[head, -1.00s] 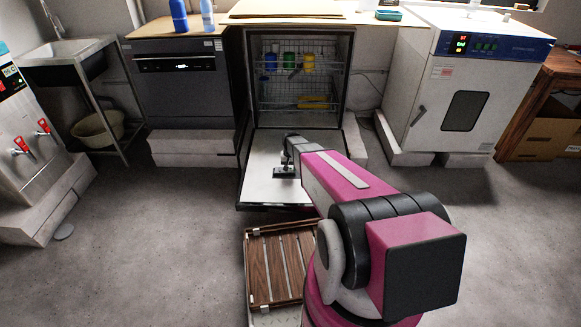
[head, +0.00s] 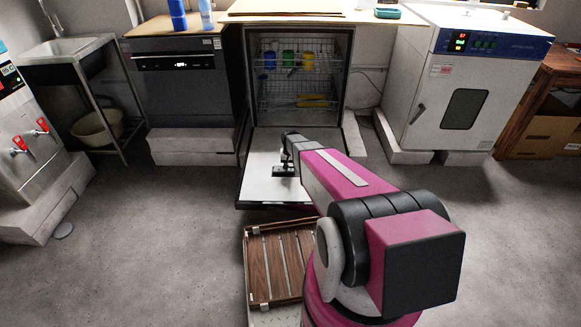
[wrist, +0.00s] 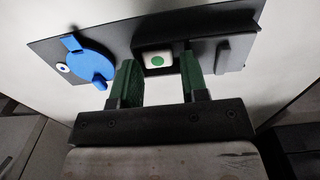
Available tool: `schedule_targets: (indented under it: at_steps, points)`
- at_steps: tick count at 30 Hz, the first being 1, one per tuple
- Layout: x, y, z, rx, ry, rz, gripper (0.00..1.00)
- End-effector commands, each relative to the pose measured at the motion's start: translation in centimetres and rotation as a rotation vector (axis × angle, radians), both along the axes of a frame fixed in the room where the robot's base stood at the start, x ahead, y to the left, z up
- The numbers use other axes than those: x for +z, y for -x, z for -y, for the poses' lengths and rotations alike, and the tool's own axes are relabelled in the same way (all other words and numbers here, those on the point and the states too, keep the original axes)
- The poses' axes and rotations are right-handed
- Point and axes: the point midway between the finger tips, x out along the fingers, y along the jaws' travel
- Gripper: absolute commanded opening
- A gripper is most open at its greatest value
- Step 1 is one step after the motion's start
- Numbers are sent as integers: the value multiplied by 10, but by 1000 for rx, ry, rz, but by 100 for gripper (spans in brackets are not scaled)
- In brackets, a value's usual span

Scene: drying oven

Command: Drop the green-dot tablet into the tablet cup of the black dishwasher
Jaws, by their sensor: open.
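The black dishwasher (head: 246,140) stands open, its door (head: 255,180) folded down flat. The green-dot tablet (wrist: 153,59) is a small white square with a green dot. It shows in the wrist view at the dark recess of the tablet cup (wrist: 141,44), in the black dispenser panel (wrist: 118,36); whether it rests on the bottom cannot be told. My gripper (wrist: 158,60) is open, its green fingers apart on either side of the tablet. In the head view my gripper (head: 285,170) is low over the door, and the tablet is too small to make out.
A round blue cap (wrist: 90,60) is left of the cup and a grey sliding lid (wrist: 236,52) is right of it. Racks with cups (head: 290,60) are inside the dishwasher. A slatted wooden stool (head: 275,265) stands before the door. A white oven (head: 425,85) is at right.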

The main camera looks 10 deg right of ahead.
Motion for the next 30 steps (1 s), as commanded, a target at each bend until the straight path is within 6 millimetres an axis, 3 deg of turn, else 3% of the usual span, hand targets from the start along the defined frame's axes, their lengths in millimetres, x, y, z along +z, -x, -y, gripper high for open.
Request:
schedule_targets:
  at_steps: [25, 30]
  points:
    - [0, -2, -6, -2, -13, 3, 59]
    - [13, -1, -5, -1, -11, 4, 59]
